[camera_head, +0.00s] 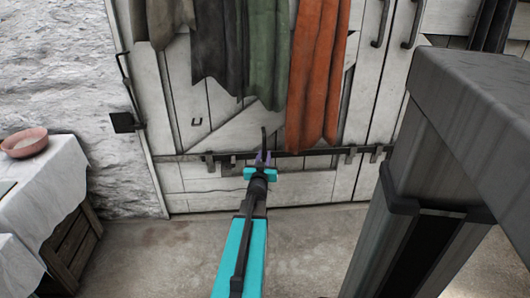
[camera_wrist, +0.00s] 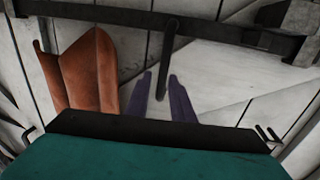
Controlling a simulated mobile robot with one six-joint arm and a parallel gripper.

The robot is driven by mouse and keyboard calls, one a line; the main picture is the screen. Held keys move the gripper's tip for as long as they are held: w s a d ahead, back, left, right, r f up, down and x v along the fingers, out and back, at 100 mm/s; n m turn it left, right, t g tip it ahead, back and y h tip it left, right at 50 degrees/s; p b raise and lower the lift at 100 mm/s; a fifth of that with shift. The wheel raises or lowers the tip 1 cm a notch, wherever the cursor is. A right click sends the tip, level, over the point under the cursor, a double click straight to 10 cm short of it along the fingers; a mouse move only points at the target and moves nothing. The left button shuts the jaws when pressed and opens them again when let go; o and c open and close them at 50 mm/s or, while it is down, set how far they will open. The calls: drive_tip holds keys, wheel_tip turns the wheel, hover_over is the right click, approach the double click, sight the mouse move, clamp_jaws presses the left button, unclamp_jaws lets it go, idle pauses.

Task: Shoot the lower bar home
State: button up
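The lower bar (camera_head: 320,151) is a dark metal rod lying level across the lower part of the white plank doors, held in several dark brackets. It also crosses the top of the wrist view (camera_wrist: 110,17). A dark handle (camera_head: 264,137) sticks out from it; in the wrist view the handle (camera_wrist: 168,50) reaches down toward my fingers. My gripper (camera_head: 263,158) has two purple fingers. In the wrist view the fingers (camera_wrist: 163,98) stand apart, with the handle's end between their tips and a gap on each side. I cannot tell how deep it sits between them.
Grey, green and orange cloths (camera_head: 318,75) hang over the doors just above the bar. A grey block-like structure (camera_head: 450,140) stands close on the right. A cloth-covered table (camera_head: 45,185) with a pink bowl (camera_head: 24,143) stands on the left. The floor (camera_head: 150,250) between is clear.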

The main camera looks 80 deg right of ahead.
drive_tip(key=shift+s+a+p, duration=0.2)
drive_tip(key=shift+a+p, duration=0.15)
drive_tip(key=shift+a, duration=1.5)
